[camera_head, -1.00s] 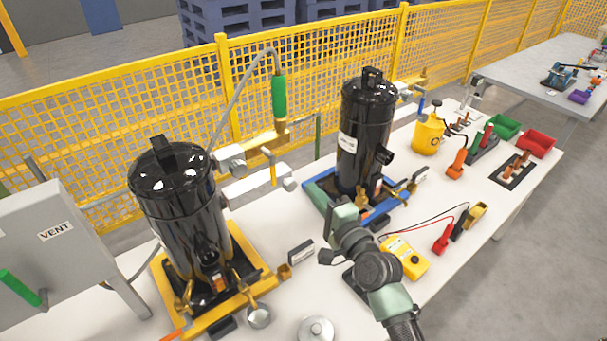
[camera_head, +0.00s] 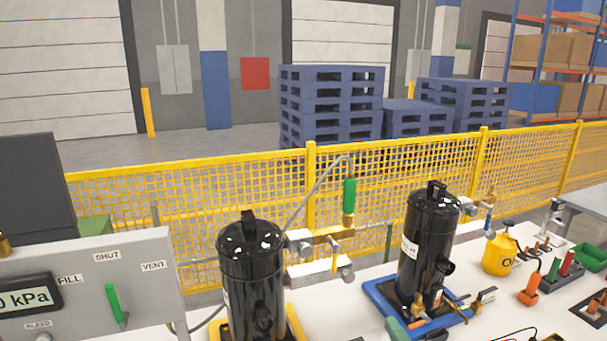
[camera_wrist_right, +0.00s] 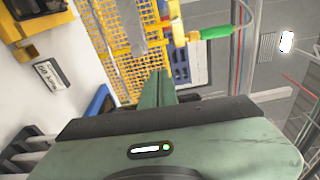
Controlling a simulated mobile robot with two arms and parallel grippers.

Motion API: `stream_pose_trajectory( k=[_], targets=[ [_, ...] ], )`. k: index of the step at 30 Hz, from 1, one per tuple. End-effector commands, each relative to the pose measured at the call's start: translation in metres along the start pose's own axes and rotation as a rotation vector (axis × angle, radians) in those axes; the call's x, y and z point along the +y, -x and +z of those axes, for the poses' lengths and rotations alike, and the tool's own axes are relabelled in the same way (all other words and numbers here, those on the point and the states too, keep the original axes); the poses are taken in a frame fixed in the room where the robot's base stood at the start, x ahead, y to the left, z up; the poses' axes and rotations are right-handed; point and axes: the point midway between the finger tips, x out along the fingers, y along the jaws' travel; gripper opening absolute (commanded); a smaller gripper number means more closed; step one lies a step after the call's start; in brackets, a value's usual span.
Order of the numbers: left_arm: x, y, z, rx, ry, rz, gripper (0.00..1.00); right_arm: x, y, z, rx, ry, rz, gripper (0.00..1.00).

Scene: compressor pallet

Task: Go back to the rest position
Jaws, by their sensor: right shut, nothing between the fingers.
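My right gripper (camera_wrist_right: 159,76) is shut and empty in the right wrist view, its green fingers together. In the head view only a small green part of it (camera_head: 396,330) shows at the bottom edge, in front of the blue tray (camera_head: 375,291). A black compressor (camera_head: 430,240) stands upright on that tray. Another black compressor (camera_head: 252,275) stands on a yellow base (camera_head: 297,328) to the left. My left gripper is in neither view.
A grey panel (camera_head: 150,265) with a green lever (camera_head: 114,303) stands at the left. Yellow mesh fencing (camera_head: 240,180) runs behind the white table (camera_head: 350,325). A yellow canister (camera_head: 499,254) and green bin (camera_head: 588,257) are at the right. Blue pallets (camera_head: 330,105) stand beyond the fence.

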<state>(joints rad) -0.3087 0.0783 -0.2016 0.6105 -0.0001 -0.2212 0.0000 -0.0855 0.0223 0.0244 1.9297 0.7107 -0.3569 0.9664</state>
Motion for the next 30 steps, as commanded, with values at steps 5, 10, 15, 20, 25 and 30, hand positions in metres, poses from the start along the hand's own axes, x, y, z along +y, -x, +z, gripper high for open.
stream_pose_trajectory(
  k=[5,10,15,20,25,30],
  targets=[
    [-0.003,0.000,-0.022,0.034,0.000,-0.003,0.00,0.013,0.009,0.010,-0.033,0.083,0.056,0.00],
    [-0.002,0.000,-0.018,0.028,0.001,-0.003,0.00,0.030,0.023,0.024,-0.083,0.209,0.137,0.00],
    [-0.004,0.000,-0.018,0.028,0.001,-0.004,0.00,0.056,0.046,0.039,-0.158,0.381,0.249,0.00],
    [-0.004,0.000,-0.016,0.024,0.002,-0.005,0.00,0.089,0.084,0.053,-0.269,0.605,0.398,0.00],
    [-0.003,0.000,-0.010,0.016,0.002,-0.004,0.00,0.122,0.137,0.061,-0.415,0.859,0.575,0.00],
    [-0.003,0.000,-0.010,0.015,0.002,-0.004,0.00,0.146,0.194,0.060,-0.571,1.076,0.742,0.00]
  ],
)
